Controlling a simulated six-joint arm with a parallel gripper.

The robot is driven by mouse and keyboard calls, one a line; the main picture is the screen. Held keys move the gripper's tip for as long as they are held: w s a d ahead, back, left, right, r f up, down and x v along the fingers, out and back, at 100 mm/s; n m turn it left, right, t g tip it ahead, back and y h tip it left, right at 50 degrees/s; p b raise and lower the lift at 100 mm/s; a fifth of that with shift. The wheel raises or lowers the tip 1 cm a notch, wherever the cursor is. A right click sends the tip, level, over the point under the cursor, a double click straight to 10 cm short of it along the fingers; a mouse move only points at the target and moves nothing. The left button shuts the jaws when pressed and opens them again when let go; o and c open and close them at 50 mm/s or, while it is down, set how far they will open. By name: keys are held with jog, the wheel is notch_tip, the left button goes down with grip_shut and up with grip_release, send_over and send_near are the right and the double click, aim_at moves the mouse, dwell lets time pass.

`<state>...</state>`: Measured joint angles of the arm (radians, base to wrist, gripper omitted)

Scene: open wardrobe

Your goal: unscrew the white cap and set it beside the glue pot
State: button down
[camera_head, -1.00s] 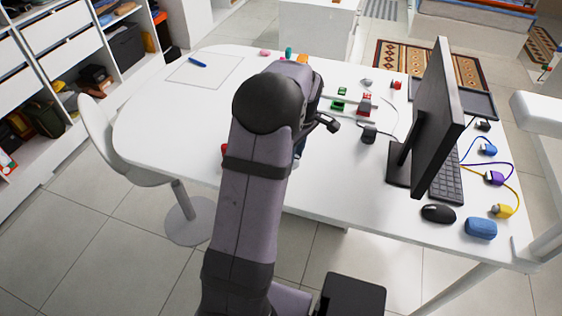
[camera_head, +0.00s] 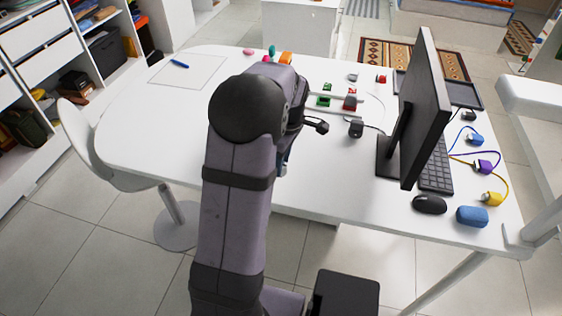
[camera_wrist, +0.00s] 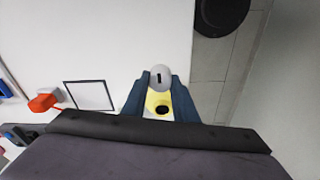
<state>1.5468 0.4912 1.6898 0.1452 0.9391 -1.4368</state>
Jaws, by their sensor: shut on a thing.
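In the wrist view my gripper (camera_wrist: 161,82) has its two blue fingers closed around a pale grey-white round cap (camera_wrist: 160,74) with a short black mark on it. A yellow piece (camera_wrist: 151,100) with a dark round spot shows between the fingers, nearer the palm. It may be the glue pot; I cannot tell whether it and the cap touch. In the head view my arm hides the cap and the yellow piece. A small blue bit of my gripper (camera_head: 283,166) shows beside the arm, near the table's front edge.
The white table (camera_head: 140,125) is largely clear at left. Green and red blocks (camera_head: 350,100), a monitor (camera_head: 422,110), a mouse (camera_head: 429,204) and a blue case (camera_head: 472,216) are at right.

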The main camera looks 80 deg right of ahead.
jog(key=shift+f+b, duration=2)
jog(key=shift+f, duration=0.65)
jog(key=c, duration=1.1)
grip_release()
jog(key=shift+s+a+r+p, duration=0.1)
jog(key=shift+s+r+p, duration=0.05)
jog(key=shift+r+p, duration=1.05)
jog(key=shift+s+d+r+p, duration=0.1)
jog(key=shift+s+r+p, duration=0.1)
jog(key=shift+r+p, duration=1)
jog(key=shift+s+a+r+p, duration=0.15)
jog(key=shift+r+p, duration=0.65)
jog(key=shift+r, duration=0.8)
